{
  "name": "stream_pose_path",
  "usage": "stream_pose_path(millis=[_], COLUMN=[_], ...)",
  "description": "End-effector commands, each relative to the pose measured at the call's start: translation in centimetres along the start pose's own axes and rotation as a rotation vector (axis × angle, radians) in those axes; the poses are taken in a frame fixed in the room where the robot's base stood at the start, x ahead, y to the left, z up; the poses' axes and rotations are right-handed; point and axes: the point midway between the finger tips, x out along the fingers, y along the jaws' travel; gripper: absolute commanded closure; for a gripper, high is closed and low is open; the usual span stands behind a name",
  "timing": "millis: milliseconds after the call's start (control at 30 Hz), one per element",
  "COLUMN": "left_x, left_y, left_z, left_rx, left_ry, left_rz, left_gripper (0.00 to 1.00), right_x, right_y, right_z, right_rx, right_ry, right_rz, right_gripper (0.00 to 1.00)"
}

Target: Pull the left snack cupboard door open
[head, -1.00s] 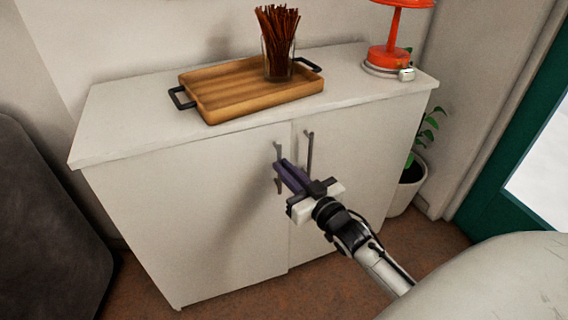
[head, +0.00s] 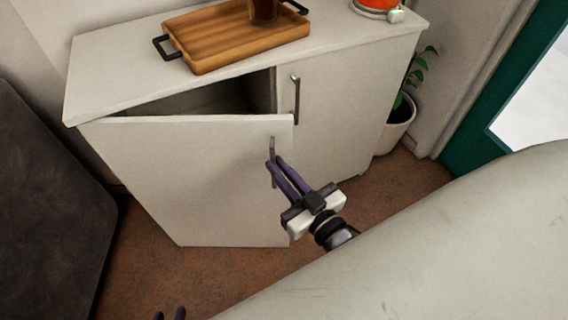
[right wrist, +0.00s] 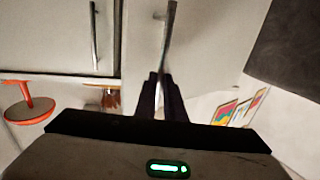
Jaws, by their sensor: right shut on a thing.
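The left snack cupboard door (head: 190,180) is white and stands partly open, with a dark gap above its top edge into the cupboard. My right gripper (head: 273,163) is shut on the door's grey bar handle (head: 272,146). In the right wrist view the dark fingers (right wrist: 160,78) close around the handle (right wrist: 168,32), with the door (right wrist: 210,45) behind. My left gripper (head: 170,314) shows only as two dark fingertips, apart, at the bottom edge of the head view, with nothing seen between them.
The right door (head: 335,110) is shut, with its own handle (head: 295,95). A wooden tray (head: 205,52) and a red lamp (head: 376,4) stand on the cupboard top. A potted plant (head: 398,125) is at right, a dark panel (head: 45,200) at left. Brown floor lies in front.

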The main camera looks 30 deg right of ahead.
Motion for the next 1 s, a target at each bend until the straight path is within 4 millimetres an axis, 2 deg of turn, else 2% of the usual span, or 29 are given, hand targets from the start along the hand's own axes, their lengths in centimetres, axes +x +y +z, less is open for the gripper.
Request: stream_pose_path(millis=[33,100,133,567,667,1000], left_x=[0.0,-0.1,-0.1,-0.1,-0.2,-0.2], left_y=[0.0,0.1,0.0,0.0,0.0,0.0], left_z=[0.1,0.1,0.1,-0.1,-0.1,-0.2], left_rx=[-0.001,-0.002,-0.002,-0.002,-0.002,-0.002], left_ry=[-0.001,-0.002,-0.002,0.001,0.001,0.002], left_rz=[0.000,0.000,0.000,-0.001,-0.001,-0.001], left_gripper=[0.69,0.69,0.69,0.69,0.69,0.69], right_x=[0.2,0.2,0.2,-0.5,-1.8,-8.2], right_y=[-1.4,-1.2,-1.2,-0.8,-0.8,-0.8], right_z=[-0.1,-0.1,-0.1,-0.1,0.0,0.0], right_rx=[0.005,0.006,0.006,0.008,0.007,0.008], right_ry=[0.004,0.004,0.004,0.002,-0.001,-0.001], right_rz=[-0.021,-0.019,-0.019,-0.013,-0.014,-0.016], right_gripper=[0.86,0.74,0.72,0.72,0.72,0.72])
